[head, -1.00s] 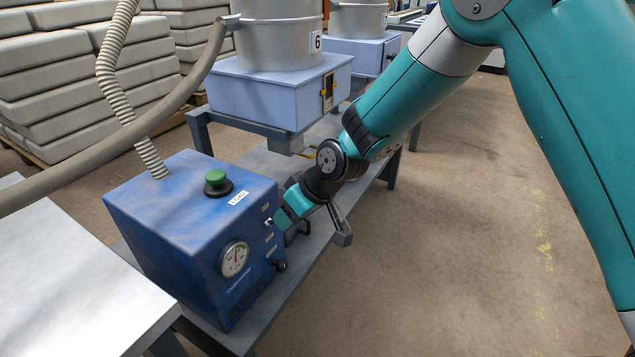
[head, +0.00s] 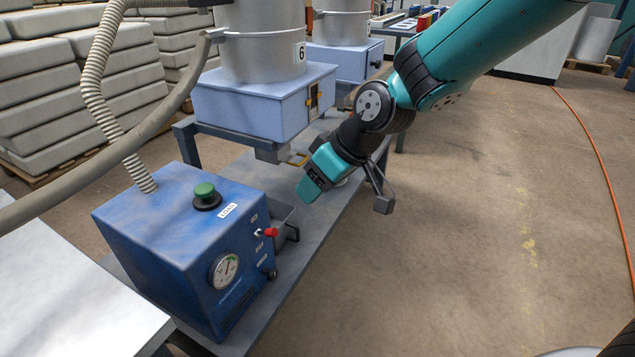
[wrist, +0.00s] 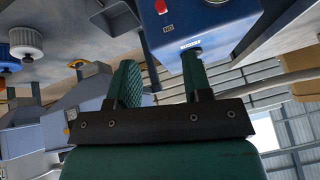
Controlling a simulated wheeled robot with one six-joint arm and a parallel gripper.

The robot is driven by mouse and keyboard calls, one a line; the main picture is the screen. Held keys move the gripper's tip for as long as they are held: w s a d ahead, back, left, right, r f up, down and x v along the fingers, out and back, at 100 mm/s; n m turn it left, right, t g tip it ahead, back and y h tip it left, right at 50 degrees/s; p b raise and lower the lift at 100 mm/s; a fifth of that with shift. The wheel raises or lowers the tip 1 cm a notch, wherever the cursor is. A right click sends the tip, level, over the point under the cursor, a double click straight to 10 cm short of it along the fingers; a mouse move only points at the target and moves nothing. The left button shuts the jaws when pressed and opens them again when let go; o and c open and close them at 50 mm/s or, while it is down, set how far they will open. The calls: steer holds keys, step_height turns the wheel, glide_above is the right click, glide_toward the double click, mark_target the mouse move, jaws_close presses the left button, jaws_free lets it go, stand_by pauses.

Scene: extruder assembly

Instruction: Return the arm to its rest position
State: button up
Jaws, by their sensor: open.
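My gripper (head: 312,187) is in the middle of the head view, to the right of the blue control box, with free air between them. Its teal fingers point down and left. In the wrist view, my gripper (wrist: 160,80) shows two green fingers standing apart with nothing between them. My teal arm (head: 480,45) reaches in from the upper right, above the grey bench.
The blue box (head: 165,245) has a green button, a gauge and a red switch (head: 267,232). A grey tray (head: 282,215) sits beside it on the bench (head: 325,225). Hopper 6 (head: 262,95) stands behind. Open floor (head: 470,250) lies right.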

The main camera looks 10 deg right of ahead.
steer(key=s+d+r+m+g+h, duration=0.1)
steer(key=s+d+r, duration=0.15)
steer(key=s, duration=0.55)
steer(key=s+d+r+g, duration=0.1)
steer(key=s+d+r, duration=0.15)
steer(key=s, duration=0.45)
steer(key=s+d+r+m+g+h, duration=0.1)
steer(key=s+r, duration=0.2)
steer(key=s, duration=0.5)
step_height(320, 180, up, 20)
steer(key=p, duration=1.9)
steer(key=shift+f, duration=0.25)
